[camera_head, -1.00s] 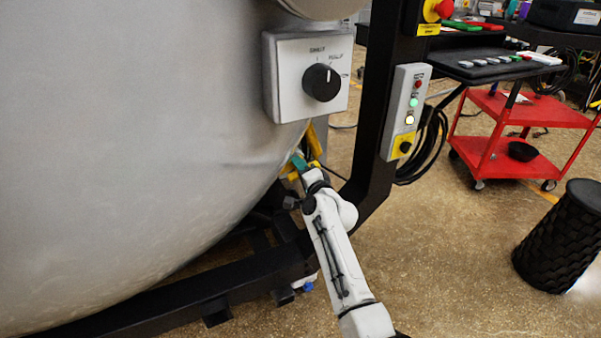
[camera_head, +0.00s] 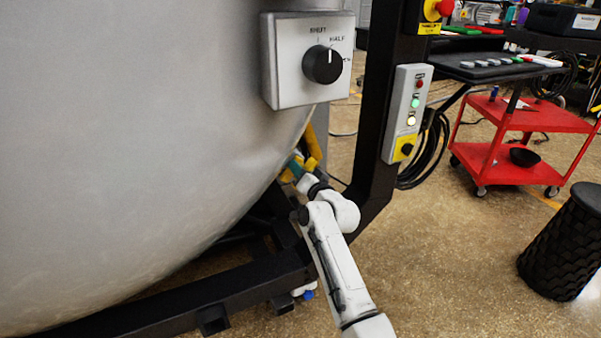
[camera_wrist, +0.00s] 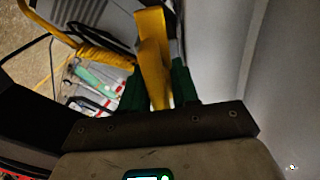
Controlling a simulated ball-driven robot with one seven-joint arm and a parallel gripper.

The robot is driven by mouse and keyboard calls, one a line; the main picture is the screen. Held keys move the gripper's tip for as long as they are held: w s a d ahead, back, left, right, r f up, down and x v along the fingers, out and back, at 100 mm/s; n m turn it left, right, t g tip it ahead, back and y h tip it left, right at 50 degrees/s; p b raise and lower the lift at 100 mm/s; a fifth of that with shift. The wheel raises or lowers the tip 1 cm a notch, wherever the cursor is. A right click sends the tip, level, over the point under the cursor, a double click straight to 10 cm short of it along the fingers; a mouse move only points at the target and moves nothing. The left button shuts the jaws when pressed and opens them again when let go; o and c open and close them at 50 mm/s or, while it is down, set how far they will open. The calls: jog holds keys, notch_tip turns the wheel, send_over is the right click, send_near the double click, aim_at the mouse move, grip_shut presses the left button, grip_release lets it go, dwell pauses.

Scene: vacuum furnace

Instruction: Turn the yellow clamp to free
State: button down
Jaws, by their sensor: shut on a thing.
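The yellow clamp (camera_head: 313,150) sits at the lower right edge of the big grey furnace vessel (camera_head: 130,150), partly hidden by the vessel and my gripper. In the wrist view the yellow clamp (camera_wrist: 152,50) runs down between the green fingers. My gripper (camera_head: 296,167) is at the clamp, with its green fingers closed around the yellow bar; it also shows in the wrist view (camera_wrist: 158,90).
A control box with a black knob (camera_head: 322,64) is on the vessel above my arm. A black post (camera_head: 375,120) carries a button panel (camera_head: 408,110) right of the clamp. A red cart (camera_head: 525,150) and black ribbed bin (camera_head: 562,245) stand farther right. Open floor lies between.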

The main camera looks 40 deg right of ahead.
jog(key=shift+f, duration=0.2)
jog(key=c, duration=1.1)
grip_release()
jog(key=shift+r, duration=0.1)
jog(key=p+v, duration=0.3)
jog(key=v, duration=0.8)
jog(key=shift+w, duration=0.1)
